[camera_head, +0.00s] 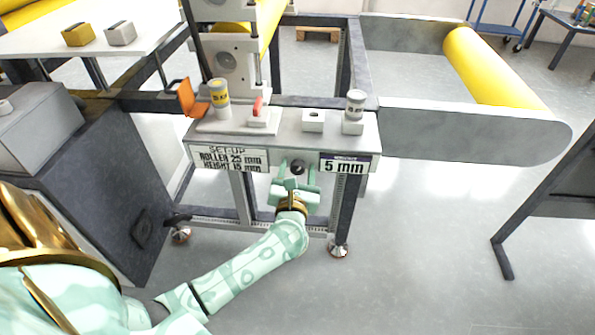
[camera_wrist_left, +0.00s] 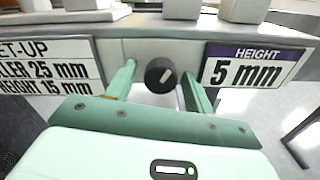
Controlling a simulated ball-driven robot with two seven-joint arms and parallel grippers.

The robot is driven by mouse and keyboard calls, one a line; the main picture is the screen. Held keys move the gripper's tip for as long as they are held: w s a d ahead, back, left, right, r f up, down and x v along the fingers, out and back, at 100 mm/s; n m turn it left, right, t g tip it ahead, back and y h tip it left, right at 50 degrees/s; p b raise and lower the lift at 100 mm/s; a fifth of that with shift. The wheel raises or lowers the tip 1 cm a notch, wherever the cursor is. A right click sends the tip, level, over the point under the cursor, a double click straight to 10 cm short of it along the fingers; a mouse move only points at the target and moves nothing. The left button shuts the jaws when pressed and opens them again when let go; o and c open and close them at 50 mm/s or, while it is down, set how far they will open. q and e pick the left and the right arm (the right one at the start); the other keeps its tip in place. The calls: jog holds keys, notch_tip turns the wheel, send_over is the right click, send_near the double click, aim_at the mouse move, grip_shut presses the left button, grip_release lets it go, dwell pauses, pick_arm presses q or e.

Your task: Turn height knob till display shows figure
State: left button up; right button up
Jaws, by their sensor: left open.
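The height knob (camera_wrist_left: 161,75) is black and round with a white pointer line, set in the front face of the machine panel; in the head view it shows as a dark spot (camera_head: 297,168). The height display (camera_wrist_left: 250,66) reads 5 mm and sits right of the knob, also in the head view (camera_head: 345,164). The set-up sign (camera_head: 229,158) on the left reads roller 25 mm, height 15 mm. My left gripper (camera_wrist_left: 156,82) is open, with one finger on each side of the knob; I cannot tell whether they touch it. My right gripper is not in view.
A yellow roller (camera_head: 490,70) runs at the right. A dark cabinet (camera_head: 90,190) stands left.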

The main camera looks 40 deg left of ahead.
pick_arm(q)
jog(key=c, duration=1)
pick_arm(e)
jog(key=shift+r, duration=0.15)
pick_arm(q)
jog(key=shift+r+m+p, duration=0.2)
jog(key=shift+m+p, duration=0.9)
jog(key=shift+m, duration=0.1)
jog(key=m+p, duration=0.2)
jog(key=shift+s+m, duration=0.1)
jog(key=shift+m, duration=0.3)
jog(key=m+p, duration=0.2)
jog(key=m, duration=0.2)
jog(key=shift+p, duration=0.3)
jog(key=shift+a+f+m+p, duration=0.1)
jog(key=shift+m+p, duration=0.5)
jog(key=shift+m, duration=0.7)
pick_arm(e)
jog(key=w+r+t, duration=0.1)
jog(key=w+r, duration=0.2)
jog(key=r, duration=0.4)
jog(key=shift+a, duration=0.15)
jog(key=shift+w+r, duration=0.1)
